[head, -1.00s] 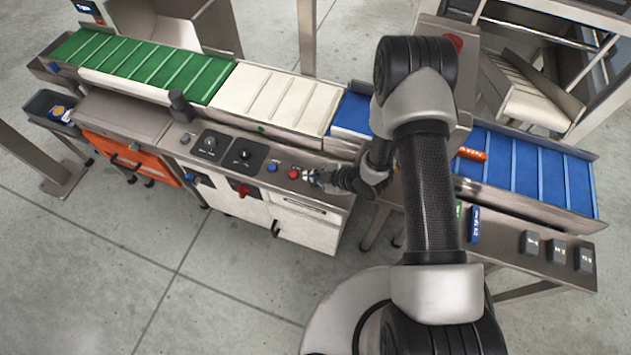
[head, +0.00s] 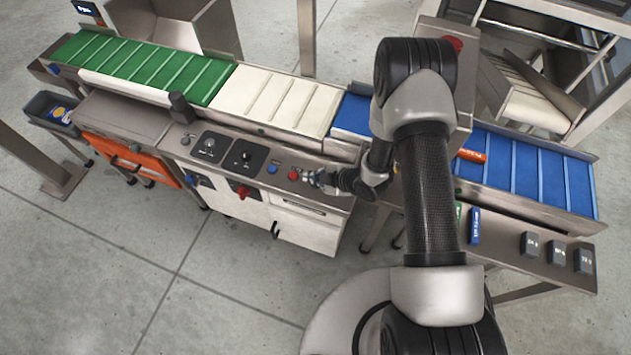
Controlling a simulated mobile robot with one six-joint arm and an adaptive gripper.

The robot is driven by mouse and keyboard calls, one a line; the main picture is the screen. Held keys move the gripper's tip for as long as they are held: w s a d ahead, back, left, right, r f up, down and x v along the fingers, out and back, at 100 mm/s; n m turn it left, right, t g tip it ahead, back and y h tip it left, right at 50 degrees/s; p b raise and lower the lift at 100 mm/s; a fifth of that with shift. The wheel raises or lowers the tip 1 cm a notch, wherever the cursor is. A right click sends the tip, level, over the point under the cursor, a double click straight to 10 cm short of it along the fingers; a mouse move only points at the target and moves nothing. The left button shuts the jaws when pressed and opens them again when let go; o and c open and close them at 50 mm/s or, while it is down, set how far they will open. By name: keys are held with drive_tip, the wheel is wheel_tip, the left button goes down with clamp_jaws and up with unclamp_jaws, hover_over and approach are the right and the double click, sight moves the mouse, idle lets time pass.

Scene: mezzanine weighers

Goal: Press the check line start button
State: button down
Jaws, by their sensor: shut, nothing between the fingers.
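The check line's control panel (head: 262,156) runs along the front of the conveyor. On it are a blue button (head: 272,168), a red button (head: 293,175) and two black dial plates, the left dial (head: 209,146) and the right dial (head: 244,155). Any button labels are too small to read. My gripper (head: 309,178) is shut and empty, low at the right part of the panel. Its tip points left and is just right of the red button. I cannot tell whether it touches the panel. My gripper and wrist hide the panel surface under them.
The conveyor has green (head: 140,65), white (head: 280,98) and blue (head: 535,170) belt sections. A red switch (head: 241,191) is on the white cabinet front (head: 305,226). An orange cabinet door (head: 128,157) is at left. Dark blocks (head: 557,252) sit on the right ledge. Floor in front is clear.

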drive_tip(key=shift+f+b, duration=0.3)
drive_tip(key=shift+b, duration=0.05)
drive_tip(key=shift+s+f, duration=0.15)
drive_tip(key=shift+s, duration=0.1)
drive_tip(key=shift+s+f+b, duration=0.4)
drive_tip(key=shift+f+b, duration=0.3)
drive_tip(key=shift+b, duration=0.2)
idle(0.3)
drive_tip(key=shift+s, duration=0.3)
idle(0.6)
drive_tip(key=r+p, duration=0.2)
drive_tip(key=r, duration=0.1)
drive_tip(key=r+p, duration=0.1)
drive_tip(key=shift+w+a+r, duration=0.25)
drive_tip(key=shift+w+r, duration=0.05)
drive_tip(key=shift+w, duration=0.05)
drive_tip(key=shift+w+d+r, duration=0.1)
drive_tip(key=shift+w+r, duration=0.05)
drive_tip(key=shift+r, duration=0.2)
